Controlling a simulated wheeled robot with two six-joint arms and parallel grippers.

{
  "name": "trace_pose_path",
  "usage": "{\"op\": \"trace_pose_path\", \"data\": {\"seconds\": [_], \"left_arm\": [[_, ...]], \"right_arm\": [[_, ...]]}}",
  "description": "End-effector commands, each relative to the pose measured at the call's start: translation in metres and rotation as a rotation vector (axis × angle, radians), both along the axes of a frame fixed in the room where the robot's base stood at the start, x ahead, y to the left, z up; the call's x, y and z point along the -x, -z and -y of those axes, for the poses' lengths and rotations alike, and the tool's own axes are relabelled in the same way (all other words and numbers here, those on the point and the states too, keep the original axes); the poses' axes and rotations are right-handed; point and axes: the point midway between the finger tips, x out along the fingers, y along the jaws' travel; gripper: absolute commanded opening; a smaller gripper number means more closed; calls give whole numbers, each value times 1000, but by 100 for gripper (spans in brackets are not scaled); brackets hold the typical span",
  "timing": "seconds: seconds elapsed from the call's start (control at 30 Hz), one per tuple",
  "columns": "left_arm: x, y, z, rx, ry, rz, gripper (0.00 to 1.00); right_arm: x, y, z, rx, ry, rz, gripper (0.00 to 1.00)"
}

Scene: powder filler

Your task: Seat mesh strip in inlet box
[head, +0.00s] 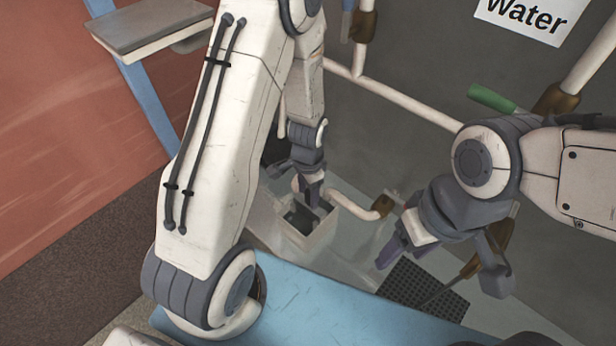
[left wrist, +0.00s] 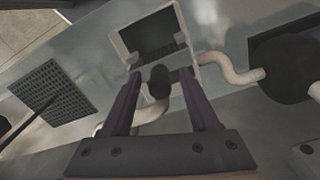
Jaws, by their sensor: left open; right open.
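The inlet box (head: 292,240) is a pale, open-topped square box. It also shows in the left wrist view (left wrist: 190,50), with a dark flat panel (left wrist: 148,37) inside its frame. I cannot tell whether that panel is the mesh strip. My left gripper (head: 313,196) is over the box, pointing down. In the left wrist view its two purple fingers (left wrist: 160,100) are apart, with a dark rounded knob (left wrist: 158,82) showing between them; contact cannot be told. My right gripper (head: 393,250) is open, to the right of the box and apart from it.
A dark perforated panel (head: 415,284) lies right of the box, with a thin rod across it. A pale pipe (head: 350,207) runs close beside the box. A blue surface (head: 340,300) is in front. A green-handled part (head: 491,98) and pipes stand at the back.

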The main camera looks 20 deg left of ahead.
Motion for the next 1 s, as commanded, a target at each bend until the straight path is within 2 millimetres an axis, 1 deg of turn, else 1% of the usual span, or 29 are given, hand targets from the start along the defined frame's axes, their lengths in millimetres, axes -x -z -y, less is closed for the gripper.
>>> {"op": "trace_pose_path", "data": {"seconds": [0.1, 0.4, 0.53, 0.7, 0.77, 0.87, 0.9, 0.97, 1.0], "left_arm": [[-2, -18, 0, 0, 0, 9, 60], [-1, -74, 0, 0, 0, 9, 60], [-1, -93, 0, 0, 0, 5, 60], [1, -107, 2, 1, 1, 3, 60], [5, -115, 11, 3, 4, 5, 60], [26, -135, 43, 14, 9, 15, 60], [40, -144, 59, 22, 9, 21, 60], [65, -158, 82, 35, 8, 24, 60], [83, -165, 95, 44, 5, 23, 60]], "right_arm": [[0, 9, 0, 0, 0, 0, 67], [0, 22, 0, 1, 3, -1, 67], [0, 25, 0, 1, 3, -1, 67], [0, 27, 0, 1, 4, -1, 67], [0, 27, 0, 1, 4, -1, 67], [0, 27, 0, 1, 4, -1, 67], [0, 27, 0, 1, 4, -1, 67], [0, 27, 0, 0, 4, 0, 67], [0, 27, 0, 0, 4, 0, 67]]}}
